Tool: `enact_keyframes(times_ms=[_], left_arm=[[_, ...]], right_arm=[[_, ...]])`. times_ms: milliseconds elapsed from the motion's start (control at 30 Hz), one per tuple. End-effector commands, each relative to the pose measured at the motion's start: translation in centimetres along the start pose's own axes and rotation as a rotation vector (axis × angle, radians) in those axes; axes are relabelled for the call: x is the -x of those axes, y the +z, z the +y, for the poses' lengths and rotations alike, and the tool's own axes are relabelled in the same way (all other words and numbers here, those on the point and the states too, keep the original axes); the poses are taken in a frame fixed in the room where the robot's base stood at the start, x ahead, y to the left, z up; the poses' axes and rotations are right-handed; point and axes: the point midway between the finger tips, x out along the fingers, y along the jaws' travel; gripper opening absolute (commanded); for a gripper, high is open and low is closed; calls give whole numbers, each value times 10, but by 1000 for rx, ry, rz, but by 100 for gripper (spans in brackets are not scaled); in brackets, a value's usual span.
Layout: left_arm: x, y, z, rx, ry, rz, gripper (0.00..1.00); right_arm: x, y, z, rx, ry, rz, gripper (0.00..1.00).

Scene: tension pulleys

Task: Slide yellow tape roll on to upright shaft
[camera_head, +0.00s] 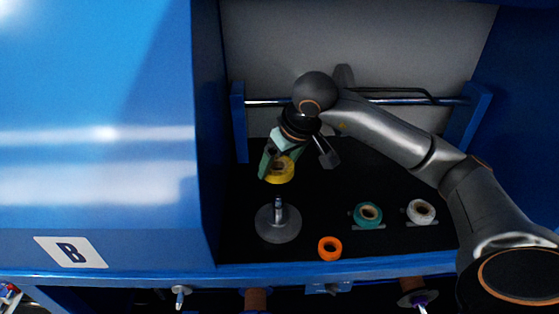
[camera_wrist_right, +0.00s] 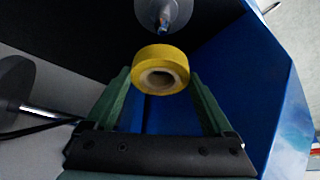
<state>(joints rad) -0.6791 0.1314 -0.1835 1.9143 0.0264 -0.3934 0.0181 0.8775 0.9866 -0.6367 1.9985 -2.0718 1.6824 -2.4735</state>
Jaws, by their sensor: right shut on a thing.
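The yellow tape roll (camera_head: 284,176) is held in the air by my right gripper (camera_head: 272,164). In the right wrist view, the roll (camera_wrist_right: 160,56) sits between the tips of the green fingers (camera_wrist_right: 158,82), its grey core hole showing. The upright shaft (camera_head: 278,208) stands on a round grey base (camera_head: 278,231), below the roll in the head view. In the right wrist view, the shaft (camera_wrist_right: 163,24) points towards the camera just beyond the roll. The roll is apart from the shaft. My left gripper is not in view.
An orange roll (camera_head: 330,240) lies right of the base. A teal roll (camera_head: 357,219) and a white roll (camera_head: 420,202) stand further right. A metal rail (camera_head: 268,102) crosses the back. A blue wall (camera_head: 210,150) and front edge (camera_head: 390,268) bound the black floor.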

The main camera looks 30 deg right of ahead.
Motion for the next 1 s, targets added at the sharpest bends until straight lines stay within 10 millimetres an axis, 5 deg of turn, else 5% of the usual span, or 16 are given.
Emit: enact_keyframes(times_ms=[600, 1000], left_arm=[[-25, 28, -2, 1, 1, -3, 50], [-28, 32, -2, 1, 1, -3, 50]], right_arm=[[-53, 24, 0, 1, -1, 0, 29], [-60, 27, 0, 1, -1, 1, 29]])
